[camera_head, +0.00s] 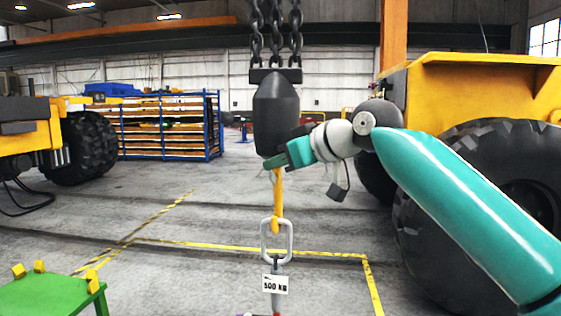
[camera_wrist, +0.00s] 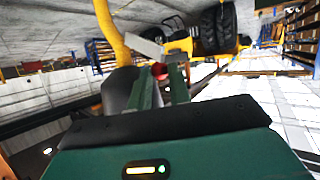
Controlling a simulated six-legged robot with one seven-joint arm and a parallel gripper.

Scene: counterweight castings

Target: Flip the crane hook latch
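The yellow crane hook (camera_head: 278,200) hangs below a dark hook block (camera_head: 277,115) on chains. A small red round part (camera_wrist: 159,71) shows between my fingertips. My gripper (camera_head: 268,163) is at the hook's top, just under the block; its fingers (camera_wrist: 162,76) are apart. I cannot tell whether they touch the red part.
A green table (camera_head: 45,295) with yellow blocks stands at lower left. A large yellow vehicle with a black tire (camera_head: 490,190) fills the right side, behind my arm. A blue rack (camera_head: 165,130) stands far left. The floor around the hook, marked with yellow lines, is clear.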

